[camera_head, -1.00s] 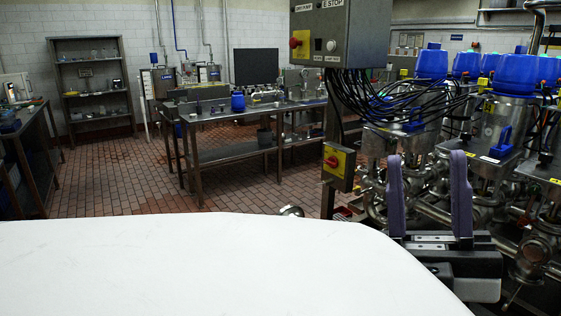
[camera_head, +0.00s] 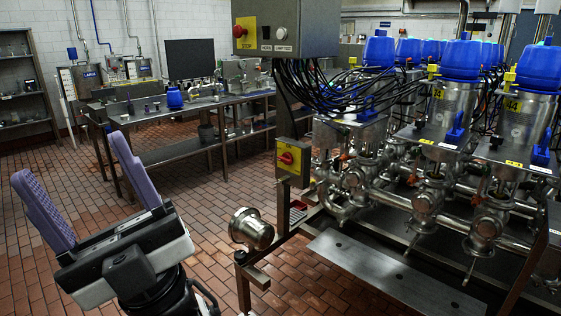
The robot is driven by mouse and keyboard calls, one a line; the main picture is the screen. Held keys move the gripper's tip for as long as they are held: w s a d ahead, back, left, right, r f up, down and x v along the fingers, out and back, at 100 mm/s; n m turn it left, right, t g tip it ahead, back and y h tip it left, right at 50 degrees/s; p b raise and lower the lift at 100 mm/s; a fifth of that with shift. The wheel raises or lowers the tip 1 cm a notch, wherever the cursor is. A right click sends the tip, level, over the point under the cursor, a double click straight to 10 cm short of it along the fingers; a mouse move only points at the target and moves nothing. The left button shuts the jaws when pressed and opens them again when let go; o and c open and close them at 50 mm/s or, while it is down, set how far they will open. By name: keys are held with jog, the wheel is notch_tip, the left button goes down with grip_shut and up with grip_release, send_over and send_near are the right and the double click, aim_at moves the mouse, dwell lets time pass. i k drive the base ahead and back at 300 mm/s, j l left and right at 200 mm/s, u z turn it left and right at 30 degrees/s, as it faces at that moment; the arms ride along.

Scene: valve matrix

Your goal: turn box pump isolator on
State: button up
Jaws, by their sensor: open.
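A small box with a red rotary knob on a yellow plate (camera_head: 289,158) hangs on a post in the middle of the head view. It looks like an isolator switch, but I cannot read any label on it. The knob's exact setting is too small to tell. My gripper (camera_head: 73,158) is at the lower left, with its two purple fingers wide apart and pointing up. It is open and empty. It is well to the left of the switch box and touches nothing.
A grey control box (camera_head: 287,28) with a red knob on yellow is above, with black cables below. Steel valves with blue caps (camera_head: 461,59) fill the right. A round steel fitting (camera_head: 251,229) stands between my gripper and the valves. Brick floor (camera_head: 215,200) is free behind.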

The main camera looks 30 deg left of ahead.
aim_at(286, 158)
jog(key=u, duration=0.8)
jog(key=i+j, duration=0.1)
jog(key=i, duration=0.35)
jog(key=i+j, duration=0.1)
jog(key=i, duration=0.4)
jog(key=i+j+z, duration=0.1)
jog(key=i, duration=0.35)
